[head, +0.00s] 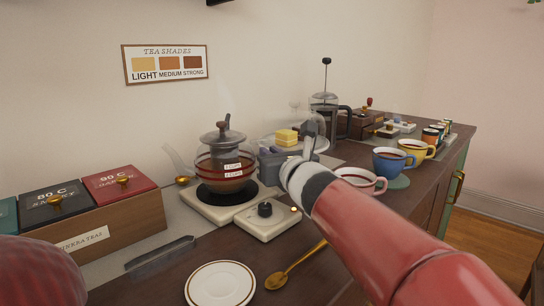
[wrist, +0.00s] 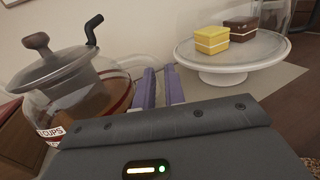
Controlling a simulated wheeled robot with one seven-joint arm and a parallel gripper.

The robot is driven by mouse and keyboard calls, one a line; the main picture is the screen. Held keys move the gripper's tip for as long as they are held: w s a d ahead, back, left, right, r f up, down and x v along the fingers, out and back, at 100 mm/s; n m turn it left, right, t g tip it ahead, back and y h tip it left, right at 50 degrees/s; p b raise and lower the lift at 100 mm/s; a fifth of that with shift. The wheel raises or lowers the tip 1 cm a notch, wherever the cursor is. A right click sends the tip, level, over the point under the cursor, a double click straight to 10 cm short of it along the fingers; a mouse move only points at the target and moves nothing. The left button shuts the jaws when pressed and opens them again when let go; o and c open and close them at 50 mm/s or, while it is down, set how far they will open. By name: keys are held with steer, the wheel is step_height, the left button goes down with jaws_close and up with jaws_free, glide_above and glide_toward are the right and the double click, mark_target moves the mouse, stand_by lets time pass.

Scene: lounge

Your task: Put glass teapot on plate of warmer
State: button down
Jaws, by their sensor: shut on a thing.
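The glass teapot (head: 224,172) holds amber tea and has a grey lid with a knob; red bands and "CUPS" labels ring it. It is upright over the round black plate (head: 226,196) of the warmer (head: 262,221). I cannot tell whether its base touches the plate or hangs just above it. My gripper (head: 262,156) is at the teapot's right side. In the wrist view its purple finger pads (wrist: 161,88) are closed on the handle side of the teapot (wrist: 78,85); the handle is mostly hidden between them.
A cake stand (wrist: 228,72) with cake pieces stands behind my gripper. Tea boxes (head: 105,215) are at left. A saucer (head: 220,285), golden spoon (head: 295,266) and tongs (head: 160,254) lie in front. Cups (head: 393,160) and a French press (head: 325,112) stand to the right.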

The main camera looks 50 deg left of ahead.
steer(key=shift+f, duration=0.1)
steer(key=shift+f, duration=0.1)
steer(key=c, duration=1.5)
jaws_free()
steer(key=shift+o, duration=0.2)
steer(key=b, duration=0.4)
glide_above(298, 211)
